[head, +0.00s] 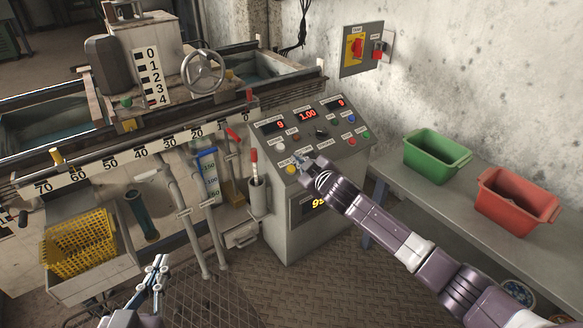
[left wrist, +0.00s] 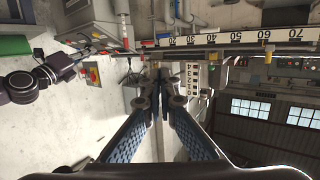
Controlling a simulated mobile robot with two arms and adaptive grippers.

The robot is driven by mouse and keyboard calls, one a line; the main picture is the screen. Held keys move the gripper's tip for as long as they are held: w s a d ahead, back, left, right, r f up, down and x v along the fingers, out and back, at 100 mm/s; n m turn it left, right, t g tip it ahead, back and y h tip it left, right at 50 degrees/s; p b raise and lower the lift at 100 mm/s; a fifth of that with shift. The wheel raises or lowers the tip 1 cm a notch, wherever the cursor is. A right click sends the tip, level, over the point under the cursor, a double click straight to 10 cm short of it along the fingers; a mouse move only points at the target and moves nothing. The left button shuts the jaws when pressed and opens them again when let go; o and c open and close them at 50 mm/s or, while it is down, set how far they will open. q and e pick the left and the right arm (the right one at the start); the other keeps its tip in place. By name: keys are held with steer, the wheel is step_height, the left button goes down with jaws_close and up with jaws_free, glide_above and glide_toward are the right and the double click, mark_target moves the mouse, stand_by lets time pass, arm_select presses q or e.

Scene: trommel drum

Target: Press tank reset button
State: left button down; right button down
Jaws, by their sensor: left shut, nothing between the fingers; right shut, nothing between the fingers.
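The control panel (head: 335,141) stands against the wall, with red digital displays, small labels and several coloured buttons. A yellow button (head: 291,170) is at its lower left, a white button (head: 280,146) above it. Red, blue and green buttons are on the right. The labels are too small to read, so I cannot tell which is the tank reset. My right gripper (head: 302,163) is shut at the panel's lower left, just right of the yellow button; contact is unclear, and it covers part of the panel. My left gripper (head: 158,266) is shut and empty, low in front of the tank.
A wall box with a red switch (head: 357,48) hangs above the panel. A green bin (head: 437,155) and a red bin (head: 517,200) stand on the right bench. A yellow basket (head: 80,242) is at the left. A pole with a red top (head: 255,168) stands beside the panel.

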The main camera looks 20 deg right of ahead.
arm_select(q)
steer(key=s+a+f+g+y+p, duration=0.1)
steer(key=s+a+f+g+p, duration=0.1)
steer(key=s+f+g, duration=0.3)
steer(key=shift+s+a+f+y, duration=0.35)
steer(key=shift+a+f+y, duration=0.05)
steer(key=shift+f, duration=1.9)
